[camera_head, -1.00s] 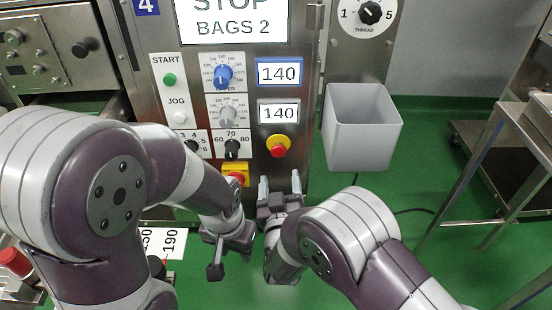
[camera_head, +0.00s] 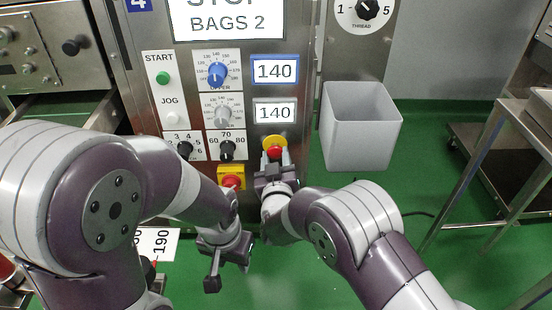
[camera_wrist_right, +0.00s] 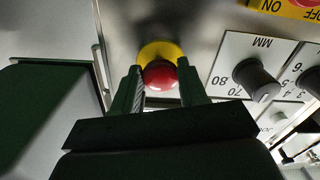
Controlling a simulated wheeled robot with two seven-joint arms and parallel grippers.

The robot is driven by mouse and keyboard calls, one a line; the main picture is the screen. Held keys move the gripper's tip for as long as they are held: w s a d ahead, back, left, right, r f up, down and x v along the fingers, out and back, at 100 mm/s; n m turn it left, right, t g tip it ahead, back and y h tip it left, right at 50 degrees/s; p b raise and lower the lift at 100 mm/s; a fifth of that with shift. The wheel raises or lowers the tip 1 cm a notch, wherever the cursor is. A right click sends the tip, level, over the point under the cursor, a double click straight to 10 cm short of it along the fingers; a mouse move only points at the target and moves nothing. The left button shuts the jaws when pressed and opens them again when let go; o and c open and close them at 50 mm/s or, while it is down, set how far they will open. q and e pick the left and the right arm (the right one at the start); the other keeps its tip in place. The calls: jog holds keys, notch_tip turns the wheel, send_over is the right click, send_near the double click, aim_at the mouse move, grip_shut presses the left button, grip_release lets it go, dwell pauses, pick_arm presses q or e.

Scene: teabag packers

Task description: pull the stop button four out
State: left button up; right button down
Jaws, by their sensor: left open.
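The panel with a blue 4 label (camera_head: 139,5) carries a red stop button (camera_head: 275,152) on a round yellow collar (camera_head: 274,141); both also show in the right wrist view, the red button (camera_wrist_right: 160,75) ahead of the yellow collar (camera_wrist_right: 160,50). My right gripper (camera_head: 275,163) is just below the button in the head view. In the right wrist view its two fingers (camera_wrist_right: 161,88) stand apart, one on each side of the red button. Whether they touch it I cannot tell. My left gripper (camera_head: 228,270) is open and empty, low in front of the panel.
A red knob (camera_head: 232,181) on a yellow plate lies left of the right gripper. A black dial (camera_head: 227,150) and a blue dial (camera_head: 217,74) sit left of the button. A grey bin (camera_head: 361,130) hangs to the right. Green floor is free below it.

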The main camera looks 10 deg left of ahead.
jog(key=shift+s+d+r+p, duration=0.1)
jog(key=shift+s+r+p, duration=0.1)
jog(key=shift+s+p, duration=0.5)
jog(key=shift+w+f, duration=0.2)
jog(key=shift+f, duration=0.1)
jog(key=c, duration=0.6)
grip_release()
jog(key=shift+s+d+r, duration=0.1)
jog(key=shift+s+r, duration=0.05)
jog(key=shift+s, duration=0.15)
jog(key=p+v, duration=0.4)
jog(key=v, duration=0.8)
jog(key=shift+s, duration=0.1)
